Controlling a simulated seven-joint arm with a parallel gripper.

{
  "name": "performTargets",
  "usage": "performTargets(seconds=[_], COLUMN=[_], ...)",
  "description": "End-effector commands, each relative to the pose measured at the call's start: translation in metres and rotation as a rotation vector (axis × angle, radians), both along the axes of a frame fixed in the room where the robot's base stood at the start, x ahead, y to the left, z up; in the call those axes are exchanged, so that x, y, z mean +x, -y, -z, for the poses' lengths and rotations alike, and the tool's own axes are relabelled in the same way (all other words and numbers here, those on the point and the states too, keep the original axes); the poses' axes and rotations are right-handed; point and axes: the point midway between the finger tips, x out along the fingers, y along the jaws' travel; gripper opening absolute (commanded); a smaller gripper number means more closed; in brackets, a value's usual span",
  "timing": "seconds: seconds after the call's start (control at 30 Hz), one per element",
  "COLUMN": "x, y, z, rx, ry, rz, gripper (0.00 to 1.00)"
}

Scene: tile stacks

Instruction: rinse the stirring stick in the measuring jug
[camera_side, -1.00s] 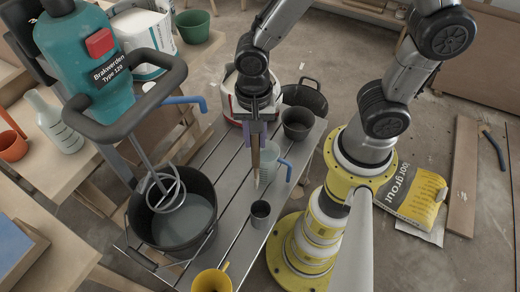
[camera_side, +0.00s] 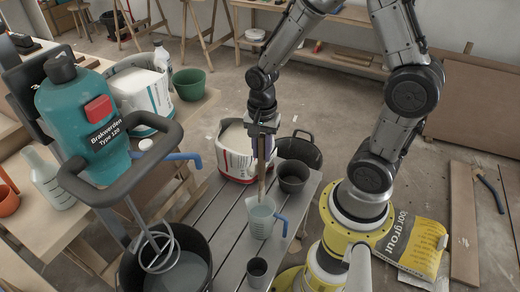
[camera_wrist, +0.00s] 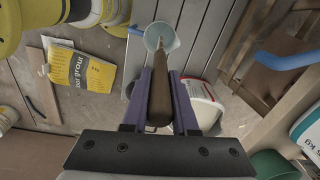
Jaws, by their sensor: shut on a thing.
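My gripper (camera_side: 262,152) is shut on the brown wooden stirring stick (camera_side: 262,180), which hangs upright with its tip down. The translucent measuring jug (camera_side: 260,219) with a blue handle stands on the slatted grey bench, directly below the stick. The stick's lower end is at the jug's mouth; I cannot tell how far inside it reaches. In the wrist view the stick (camera_wrist: 161,90) runs between the purple fingers of my gripper (camera_wrist: 161,82) and its pale tip overlaps the jug's round opening (camera_wrist: 161,37).
On the bench (camera_side: 217,217) stand a dark pot (camera_side: 293,177), a small dark cup (camera_side: 257,270) and a red-and-white bucket (camera_side: 236,158). A black mixing bucket (camera_side: 190,275) with a whisk is at the left. A yellow grout bag (camera_side: 415,245) lies on the floor at right.

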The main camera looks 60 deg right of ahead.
Motion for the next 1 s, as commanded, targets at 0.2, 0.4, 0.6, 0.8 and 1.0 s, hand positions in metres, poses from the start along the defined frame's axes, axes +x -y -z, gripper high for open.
performTargets(seconds=[0.2, 0.4, 0.6, 0.8, 1.0], x=[-0.001, -0.001, 0.0, -0.001, 0.0], y=[0.0, -0.001, 0.0, -0.001, 0.0], z=[0.021, 0.039, 0.056, 0.074, 0.092], rx=[0.0, 0.0, 0.001, 0.001, 0.001], ry=[-0.004, -0.004, -0.002, -0.002, -0.002], rz=[-0.001, -0.001, -0.001, -0.001, -0.001], gripper=[0.0, 0.0, 0.0, 0.0, 0.0])
